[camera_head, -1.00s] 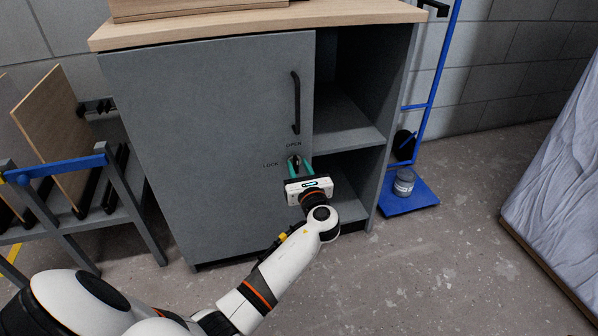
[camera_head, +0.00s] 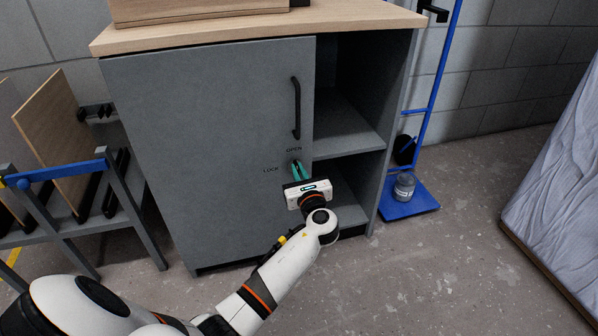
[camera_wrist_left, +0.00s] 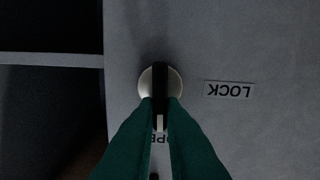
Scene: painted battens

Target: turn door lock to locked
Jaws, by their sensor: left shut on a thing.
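The door lock (camera_wrist_left: 146,80) is a round pale knob with a black bar grip across it. It sits on the grey cabinet door (camera_head: 205,130), near the door's right edge. The bar stands in line with the OPEN label (camera_head: 294,149), and its white mark is at that label. The LOCK label (camera_head: 271,170) is to the side; it also shows upside down in the left wrist view (camera_wrist_left: 228,90). My left gripper (camera_wrist_left: 160,103) has its teal fingers shut on the bar, one on each side. The fingers partly cover the OPEN label there. My right gripper is not in view.
A black door handle (camera_head: 296,108) is above the lock. Open shelves (camera_head: 345,125) are right of the door. A blue stand with a jar (camera_head: 404,187) is at the right, and a rack with boards (camera_head: 55,125) is at the left. The floor in front is clear.

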